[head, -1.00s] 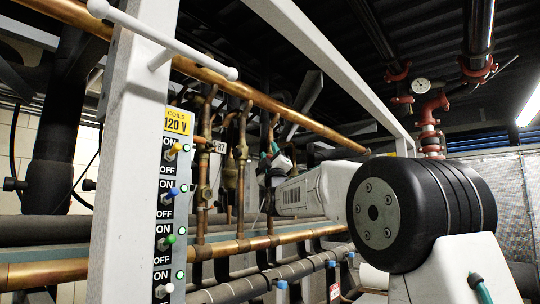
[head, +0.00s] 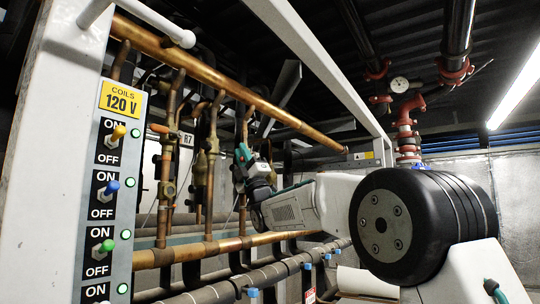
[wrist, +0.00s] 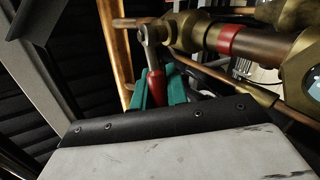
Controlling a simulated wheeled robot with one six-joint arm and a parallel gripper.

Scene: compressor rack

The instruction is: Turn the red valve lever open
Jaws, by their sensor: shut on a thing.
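The red valve lever (wrist: 155,86) shows in the wrist view, running from between my fingers up to a metal eye-shaped end by the brass valve (wrist: 186,32). My gripper (wrist: 157,92) has teal fingers on both sides of the red handle and is shut on it. The valve body lies beyond the fingertips, on a copper pipe with a red band (wrist: 229,40). In the head view my gripper (head: 243,158) is among the upright copper pipes. The lever is too small or hidden to make out there.
A switch panel (head: 122,105) on a white post (head: 48,120) stands at the left. A long copper pipe (head: 225,85) crosses above my gripper, and another copper pipe (head: 215,247) runs below. Upright pipes with brass fittings crowd the left side of my gripper.

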